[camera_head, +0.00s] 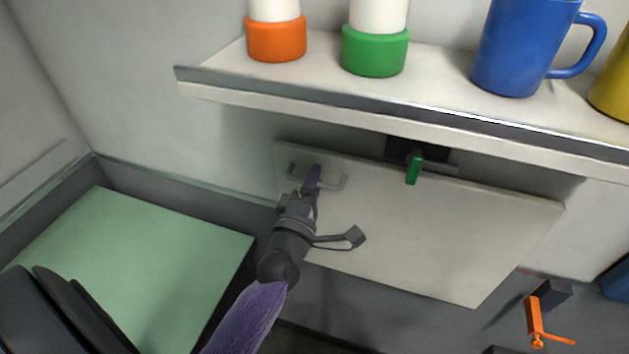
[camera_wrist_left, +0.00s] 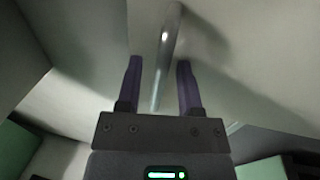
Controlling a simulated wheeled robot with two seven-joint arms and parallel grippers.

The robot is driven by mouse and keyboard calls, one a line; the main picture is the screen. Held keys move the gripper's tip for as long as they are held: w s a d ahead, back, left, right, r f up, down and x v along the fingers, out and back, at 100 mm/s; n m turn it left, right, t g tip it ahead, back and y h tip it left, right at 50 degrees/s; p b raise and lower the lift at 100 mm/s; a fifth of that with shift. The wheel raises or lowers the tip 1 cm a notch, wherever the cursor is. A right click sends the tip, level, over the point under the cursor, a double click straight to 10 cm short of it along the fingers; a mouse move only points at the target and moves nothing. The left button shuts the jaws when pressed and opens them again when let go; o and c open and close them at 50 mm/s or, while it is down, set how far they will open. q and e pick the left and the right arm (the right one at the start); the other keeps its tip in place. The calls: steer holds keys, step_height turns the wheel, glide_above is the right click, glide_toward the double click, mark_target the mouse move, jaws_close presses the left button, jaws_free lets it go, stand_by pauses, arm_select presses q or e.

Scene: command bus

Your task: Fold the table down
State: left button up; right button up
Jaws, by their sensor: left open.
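The table (camera_head: 440,235) is a pale flat panel standing upright against the wall below the shelf. A grey bar handle (camera_head: 331,183) is on its upper left part. A green latch (camera_head: 413,169) on a dark mount sits at the panel's top edge. My left gripper (camera_head: 312,180) is at the handle and hides part of it. In the left wrist view the fingers (camera_wrist_left: 160,88) are open, with the handle bar (camera_wrist_left: 166,55) running between them. I see a gap on both sides of the bar. My right gripper is not in view.
The shelf (camera_head: 400,105) juts out above the panel and holds an orange-based container (camera_head: 276,39), a green-based container (camera_head: 375,51), a blue mug (camera_head: 515,50) and a yellow item (camera_head: 612,85). A green surface (camera_head: 130,260) lies left. An orange lever (camera_head: 534,318) is lower right.

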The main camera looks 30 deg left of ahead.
arm_select(q)
jaws_close()
stand_by(1.4)
